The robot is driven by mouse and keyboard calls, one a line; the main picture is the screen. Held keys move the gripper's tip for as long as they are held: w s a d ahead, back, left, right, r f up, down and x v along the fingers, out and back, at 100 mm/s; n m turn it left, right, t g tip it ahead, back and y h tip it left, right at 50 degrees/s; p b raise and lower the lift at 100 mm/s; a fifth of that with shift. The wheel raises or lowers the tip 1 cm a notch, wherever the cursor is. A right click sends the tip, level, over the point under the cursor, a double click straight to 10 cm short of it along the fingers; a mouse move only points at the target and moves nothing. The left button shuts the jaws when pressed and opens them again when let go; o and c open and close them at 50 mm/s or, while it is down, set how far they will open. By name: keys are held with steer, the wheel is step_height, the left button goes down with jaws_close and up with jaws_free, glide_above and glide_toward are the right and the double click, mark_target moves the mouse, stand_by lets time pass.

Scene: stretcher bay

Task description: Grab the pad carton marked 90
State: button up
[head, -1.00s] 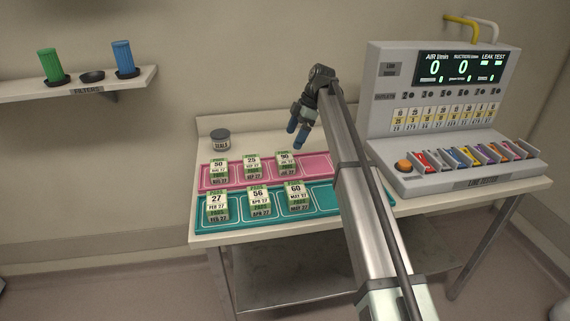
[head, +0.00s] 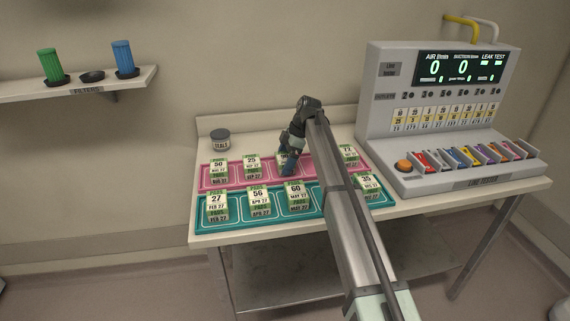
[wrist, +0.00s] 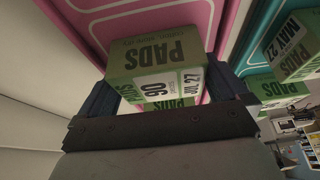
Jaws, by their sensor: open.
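The pad carton marked 90 (wrist: 153,58) is a green and white box reading PADS, on the pink tray (head: 238,181). In the wrist view it lies between the two fingers of my gripper (wrist: 162,82), which is open, with a finger on each side. I cannot tell whether either finger touches it. In the head view my gripper (head: 290,168) is over the third place of the pink row and hides most of this carton.
Carton 25 (head: 252,163) is left of my gripper, carton 72 (head: 348,153) right. Carton 60 (head: 295,192) is just in front on the teal tray (head: 233,226). A line tester (head: 440,172) stands at the right, a dark jar (head: 220,141) at back left.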

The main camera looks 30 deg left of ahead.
steer(key=shift+r, duration=0.1)
steer(key=c, duration=0.8)
